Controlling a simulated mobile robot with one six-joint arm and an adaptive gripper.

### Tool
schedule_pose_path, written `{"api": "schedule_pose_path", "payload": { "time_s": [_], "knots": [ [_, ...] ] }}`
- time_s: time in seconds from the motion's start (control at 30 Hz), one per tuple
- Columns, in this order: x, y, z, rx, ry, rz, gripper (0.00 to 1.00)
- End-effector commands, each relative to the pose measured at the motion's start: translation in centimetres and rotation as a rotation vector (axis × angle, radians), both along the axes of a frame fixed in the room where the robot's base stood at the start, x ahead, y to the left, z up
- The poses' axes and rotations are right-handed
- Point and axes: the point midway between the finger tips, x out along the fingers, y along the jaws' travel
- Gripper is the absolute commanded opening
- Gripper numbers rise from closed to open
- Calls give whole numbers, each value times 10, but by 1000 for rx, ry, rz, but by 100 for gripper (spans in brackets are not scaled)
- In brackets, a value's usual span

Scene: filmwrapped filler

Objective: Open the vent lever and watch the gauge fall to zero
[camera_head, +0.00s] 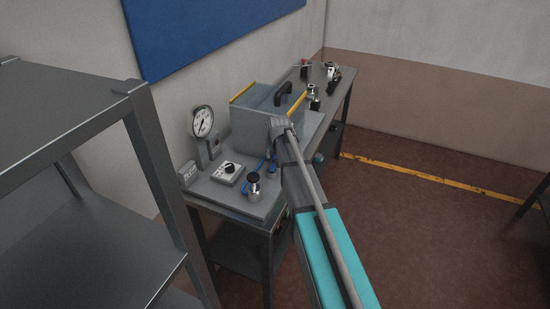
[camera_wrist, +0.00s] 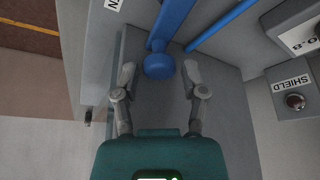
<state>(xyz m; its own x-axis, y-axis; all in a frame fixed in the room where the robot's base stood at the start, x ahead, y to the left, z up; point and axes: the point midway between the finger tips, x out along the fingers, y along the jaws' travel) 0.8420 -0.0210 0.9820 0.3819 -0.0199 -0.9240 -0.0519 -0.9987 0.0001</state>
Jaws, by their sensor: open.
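The vent lever, a blue bar ending in a round knob (camera_wrist: 159,66), shows in the wrist view. My gripper (camera_wrist: 158,75) is open, with one finger on each side of the knob; I cannot tell whether either finger touches it. In the head view my arm hides the gripper, and small blue parts (camera_head: 263,163) show just left of the arm. The round white gauge (camera_head: 203,121) stands on a post at the bench's back left. Its dark needle is too small to read exactly.
A grey box with a black handle (camera_head: 284,92) stands behind my arm on the bench. A control box with a black knob (camera_head: 229,168) and a metal fitting with a black cap (camera_head: 253,178) are nearby. A shelf rack (camera_head: 150,150) stands left. The floor at right is largely clear.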

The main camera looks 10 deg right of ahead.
Motion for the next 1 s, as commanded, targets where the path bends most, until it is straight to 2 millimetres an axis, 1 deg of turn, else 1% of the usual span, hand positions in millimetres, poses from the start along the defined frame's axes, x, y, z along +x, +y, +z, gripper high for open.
{"api": "schedule_pose_path", "payload": {
  "time_s": [0.1,0.4,0.47,0.6,0.67,0.7,0.73,1.0],
  "knots": [
    [1,0,-3,0,0,0,55],
    [1,0,-2,0,0,0,55],
    [1,0,-2,0,0,0,46],
    [1,0,-2,0,0,0,20],
    [1,0,-2,0,0,0,9],
    [1,0,-2,0,0,0,1],
    [1,0,-2,0,0,0,0],
    [0,-2,-2,-1,1,-46,0]
  ]
}}
